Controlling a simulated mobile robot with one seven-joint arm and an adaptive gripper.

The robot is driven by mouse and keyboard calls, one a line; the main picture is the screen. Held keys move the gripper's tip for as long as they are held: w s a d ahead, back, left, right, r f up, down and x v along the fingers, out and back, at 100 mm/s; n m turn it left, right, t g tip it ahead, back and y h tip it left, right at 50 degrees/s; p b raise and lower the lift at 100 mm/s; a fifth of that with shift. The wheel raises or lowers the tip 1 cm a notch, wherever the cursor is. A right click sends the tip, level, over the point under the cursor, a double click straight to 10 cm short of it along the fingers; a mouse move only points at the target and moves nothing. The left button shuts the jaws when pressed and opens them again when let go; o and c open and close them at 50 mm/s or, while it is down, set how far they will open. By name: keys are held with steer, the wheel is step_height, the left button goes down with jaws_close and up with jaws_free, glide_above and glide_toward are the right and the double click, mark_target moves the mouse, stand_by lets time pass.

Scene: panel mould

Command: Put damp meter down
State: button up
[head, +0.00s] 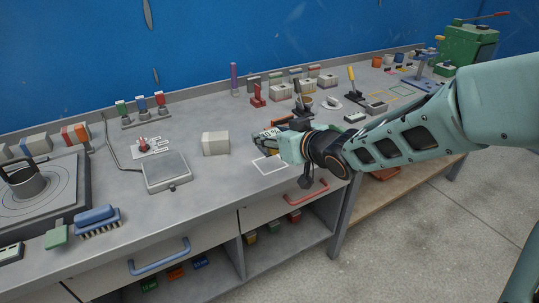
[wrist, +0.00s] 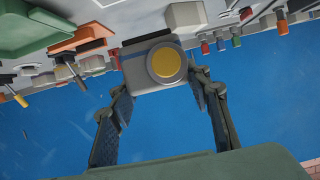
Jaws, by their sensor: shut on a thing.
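My gripper (head: 272,142) is over the right-middle part of the grey bench, near the front edge. In the wrist view my gripper (wrist: 158,82) has its two fingers on either side of a grey boxy device with a round yellow face, which looks like the damp meter (wrist: 136,69). The fingers are shut on it. In the head view the meter is mostly hidden by the gripper. A white outlined rectangle (head: 270,164) is marked on the bench just below and in front of the gripper. I cannot tell whether the meter touches the bench.
A pale block (head: 215,143) stands left of the gripper, and a flat grey scale (head: 166,171) lies further left. Several small blocks and tools stand behind, including a red stand (head: 258,96). A blue brush (head: 97,221) lies at the front left.

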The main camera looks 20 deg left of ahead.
steer(key=w+a+f, duration=0.1)
steer(key=w+f, duration=0.1)
steer(key=w+a+f+b, duration=0.1)
steer(key=w+f, duration=0.2)
steer(key=w+a+f+b, duration=0.1)
steer(key=w+f, duration=0.1)
steer(key=w, duration=0.1)
steer(key=shift+w+a+f, duration=0.25)
steer(key=shift+a, duration=0.15)
steer(key=shift+w+f+b, duration=0.2)
steer(key=shift+f+b, duration=0.3)
steer(key=shift+f, duration=1.2)
steer(key=shift+f, duration=0.15)
steer(key=o, duration=1.2)
steer(key=shift+f, duration=0.15)
steer(key=shift+c, duration=0.2)
steer(key=o, duration=0.5)
